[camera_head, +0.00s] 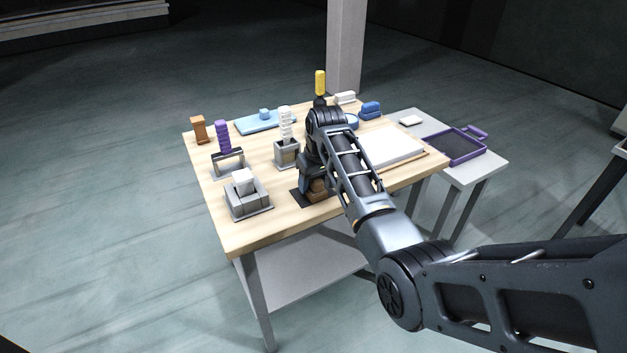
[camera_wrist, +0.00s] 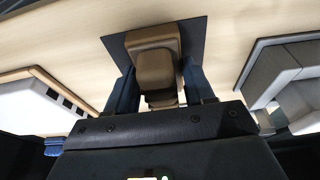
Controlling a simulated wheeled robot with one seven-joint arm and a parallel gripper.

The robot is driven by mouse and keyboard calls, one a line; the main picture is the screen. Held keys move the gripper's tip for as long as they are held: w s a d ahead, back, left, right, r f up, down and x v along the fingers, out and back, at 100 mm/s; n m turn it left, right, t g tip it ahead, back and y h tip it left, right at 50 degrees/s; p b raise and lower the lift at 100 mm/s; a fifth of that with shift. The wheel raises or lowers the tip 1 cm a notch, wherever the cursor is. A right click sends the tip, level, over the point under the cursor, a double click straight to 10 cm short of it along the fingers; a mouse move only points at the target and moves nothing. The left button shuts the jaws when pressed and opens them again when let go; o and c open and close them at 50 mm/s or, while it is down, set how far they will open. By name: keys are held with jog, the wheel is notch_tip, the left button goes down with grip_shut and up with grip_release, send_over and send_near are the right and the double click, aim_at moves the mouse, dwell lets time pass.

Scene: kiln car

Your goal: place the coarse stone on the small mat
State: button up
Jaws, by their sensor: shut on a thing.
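A brown block with rounded edges, which looks to be the coarse stone (camera_wrist: 155,68), is between the fingers of my gripper (camera_wrist: 158,86) in the wrist view. My gripper is shut on it. The small dark mat (camera_wrist: 113,42) lies flat on the wooden table directly beneath the stone and shows around its far end. In the head view, the stone (camera_head: 317,190) is partly hidden by my gripper (camera_head: 315,184), low over the mat (camera_head: 299,198). Whether its underside touches the mat I cannot tell.
A grey holder (camera_head: 249,204) with a white block stands left of the mat. Behind are a holder with a white ribbed piece (camera_head: 285,122) and a purple brush-like piece (camera_head: 222,136). A white tray (camera_head: 392,148) lies to the right.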

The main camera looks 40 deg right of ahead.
jog(key=shift+f, duration=0.15)
jog(key=o, duration=1)
jog(key=v, duration=1.2)
jog(key=shift+s, duration=0.1)
